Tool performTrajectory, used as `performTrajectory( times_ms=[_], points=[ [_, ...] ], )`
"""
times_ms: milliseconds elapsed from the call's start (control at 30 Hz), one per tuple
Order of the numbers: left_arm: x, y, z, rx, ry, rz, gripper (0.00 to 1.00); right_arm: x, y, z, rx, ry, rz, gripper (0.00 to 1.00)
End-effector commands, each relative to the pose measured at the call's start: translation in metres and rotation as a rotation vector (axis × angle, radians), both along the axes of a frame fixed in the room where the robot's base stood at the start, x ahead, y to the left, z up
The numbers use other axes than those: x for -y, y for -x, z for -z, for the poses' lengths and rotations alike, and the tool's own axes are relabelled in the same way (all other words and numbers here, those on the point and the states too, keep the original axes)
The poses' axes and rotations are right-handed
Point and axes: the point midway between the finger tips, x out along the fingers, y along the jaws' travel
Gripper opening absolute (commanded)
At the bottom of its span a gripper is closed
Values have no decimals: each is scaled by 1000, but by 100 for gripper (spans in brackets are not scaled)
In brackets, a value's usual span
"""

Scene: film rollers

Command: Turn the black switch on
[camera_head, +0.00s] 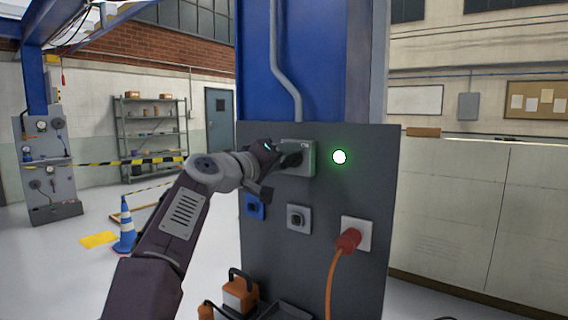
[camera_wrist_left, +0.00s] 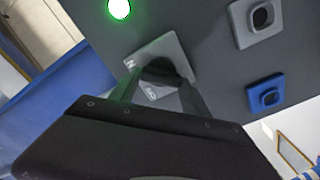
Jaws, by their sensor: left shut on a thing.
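The black switch sits on a light grey square plate (camera_head: 308,158) on the upper part of the dark grey panel. My left gripper (camera_head: 290,159) is at the front of this plate, shut on the black switch knob, which it mostly hides. In the left wrist view my left gripper (camera_wrist_left: 160,82) has its two fingers on either side of the black switch (camera_wrist_left: 162,70). A round lamp (camera_head: 340,157) right of the plate glows green; the green lamp (camera_wrist_left: 119,8) also shows in the left wrist view. My right gripper is not in view.
The grey panel (camera_head: 375,200) also carries a grey socket (camera_head: 299,218), a blue socket (camera_head: 254,206) and a red plug (camera_head: 348,241) with an orange cable. An orange case (camera_head: 240,293) stands below. A blue-and-white cone (camera_head: 126,232) stands on the floor at left.

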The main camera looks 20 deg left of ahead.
Motion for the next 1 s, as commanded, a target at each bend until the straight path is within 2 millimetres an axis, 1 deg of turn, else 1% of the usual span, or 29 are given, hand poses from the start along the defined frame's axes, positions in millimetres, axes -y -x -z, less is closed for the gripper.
performTrajectory(
  times_ms=[233,700,733,767,800,1000],
  points=[
    [1,0,1,19,-57,1,14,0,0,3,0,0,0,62],
    [0,0,0,23,-70,1,14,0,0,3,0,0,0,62],
    [0,0,0,23,-70,1,57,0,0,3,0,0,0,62],
    [0,0,0,23,-70,1,66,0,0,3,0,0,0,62],
    [0,0,0,23,-70,1,76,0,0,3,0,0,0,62],
    [0,0,0,24,-69,1,76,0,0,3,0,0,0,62]
  ],
)
